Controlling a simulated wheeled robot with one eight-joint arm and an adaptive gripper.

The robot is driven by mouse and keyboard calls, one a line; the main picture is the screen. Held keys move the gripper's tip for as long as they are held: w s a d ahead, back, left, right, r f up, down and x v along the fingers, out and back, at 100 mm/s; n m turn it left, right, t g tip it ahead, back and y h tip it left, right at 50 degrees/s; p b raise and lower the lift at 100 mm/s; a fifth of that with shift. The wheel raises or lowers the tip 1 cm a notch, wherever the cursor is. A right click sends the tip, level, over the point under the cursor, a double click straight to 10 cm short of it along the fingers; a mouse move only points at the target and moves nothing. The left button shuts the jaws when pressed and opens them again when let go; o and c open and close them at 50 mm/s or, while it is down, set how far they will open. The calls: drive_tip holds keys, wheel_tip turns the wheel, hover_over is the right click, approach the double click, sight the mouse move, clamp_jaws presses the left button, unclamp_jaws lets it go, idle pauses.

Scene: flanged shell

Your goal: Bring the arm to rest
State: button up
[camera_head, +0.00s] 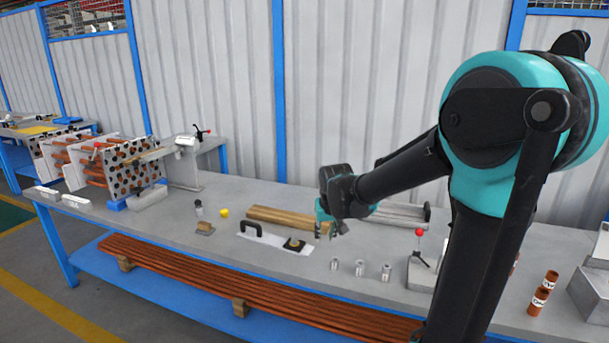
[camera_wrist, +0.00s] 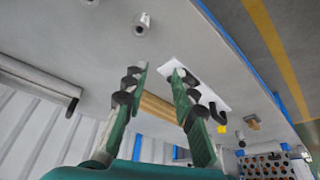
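My gripper (camera_head: 327,226) hangs over the workbench (camera_head: 225,195) with its fingers pointing down, in front of a wooden block. In the wrist view my gripper (camera_wrist: 160,74) shows two green fingers with dark pads, set apart with a gap between them. Nothing is held between them. My arm reaches in from the right, bent at the elbow. The gap between the fingertips and the bench is hard to judge.
Brown tubes (camera_head: 541,292) stand at right. A tube bundle (camera_head: 105,165) sits at left.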

drive_tip(key=s+d+f, duration=0.3)
drive_tip(key=s+d, duration=0.1)
drive_tip(key=s, duration=0.3)
drive_tip(key=s+d+f+m, duration=0.1)
drive_tip(key=s+d+f, duration=0.2)
drive_tip(key=s, duration=0.4)
drive_tip(key=s+d+f, duration=0.3)
drive_tip(key=s+d, duration=0.3)
drive_tip(key=s, duration=0.1)
drive_tip(key=shift+s+m+h, duration=0.15)
drive_tip(key=shift+m+h, duration=0.15)
drive_tip(key=shift+m, duration=0.1)
